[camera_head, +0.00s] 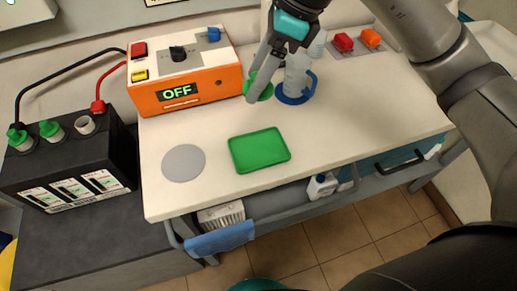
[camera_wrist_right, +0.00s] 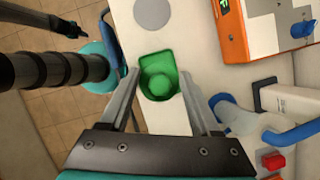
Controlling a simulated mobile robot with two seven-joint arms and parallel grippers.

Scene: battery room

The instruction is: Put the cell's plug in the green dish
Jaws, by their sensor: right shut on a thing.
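The plug also shows in the right wrist view (camera_wrist_right: 158,84), between the fingertips. The green dish (camera_head: 259,151) lies flat on the bench, below and nearer than the gripper, and looks empty. In the wrist view the dish (camera_wrist_right: 148,59) shows behind the plug, partly hidden by it. The black battery (camera_head: 68,172) at the left has two green plugs and one open white-rimmed cell (camera_head: 85,125).
An orange box (camera_head: 207,89) reading OFF stands behind the dish. A clear jug with a blue ring (camera_head: 297,82) stands close right of the gripper. A grey disc (camera_head: 183,163) lies left of the dish. Black and red cables run from box to battery. Bench right of the dish is clear.

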